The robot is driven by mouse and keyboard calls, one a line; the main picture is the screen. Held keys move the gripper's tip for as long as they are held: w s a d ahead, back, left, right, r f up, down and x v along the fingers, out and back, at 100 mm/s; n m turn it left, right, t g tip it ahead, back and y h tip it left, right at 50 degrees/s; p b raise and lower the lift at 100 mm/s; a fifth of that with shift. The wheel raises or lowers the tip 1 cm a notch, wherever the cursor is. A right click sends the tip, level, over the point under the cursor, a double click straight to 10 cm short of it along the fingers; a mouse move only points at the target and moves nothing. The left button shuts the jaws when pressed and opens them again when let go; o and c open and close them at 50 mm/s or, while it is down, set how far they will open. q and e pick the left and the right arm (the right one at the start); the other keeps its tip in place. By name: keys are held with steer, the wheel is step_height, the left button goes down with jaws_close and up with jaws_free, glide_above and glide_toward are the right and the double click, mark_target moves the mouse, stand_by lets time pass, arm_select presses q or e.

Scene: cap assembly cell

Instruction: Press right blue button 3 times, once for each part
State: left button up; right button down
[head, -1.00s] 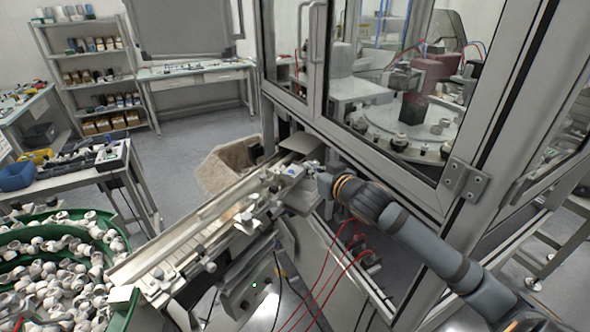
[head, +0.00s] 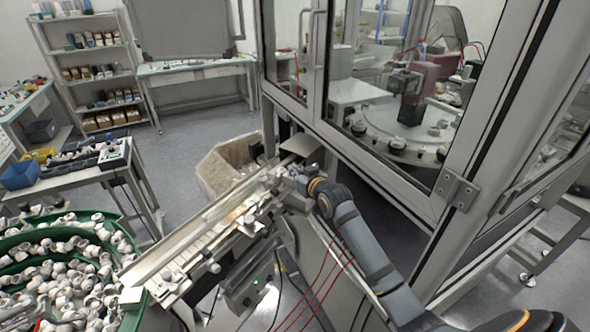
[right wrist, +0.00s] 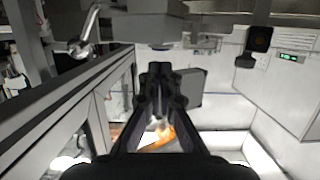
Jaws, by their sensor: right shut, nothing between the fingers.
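My right arm comes in from the lower right of the head view. Its gripper (head: 293,177) is at the upper end of the slanted feed track (head: 190,250), beside the small fixture there. In the right wrist view the gripper's fingers (right wrist: 160,72) are together at the centre with nothing between them. I cannot make out the right blue button in either view; the gripper or the fixture may hide it. I cannot tell whether the fingertips touch anything. My left gripper is not in view.
The glass-walled machine enclosure (head: 455,192) stands close to the right of my arm. A green bowl (head: 130,262) full of white parts is at lower left. A beige bin (head: 222,165) stands behind the track. Red hoses (head: 322,275) hang below the arm.

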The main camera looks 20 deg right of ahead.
steer(key=shift+f, duration=0.5)
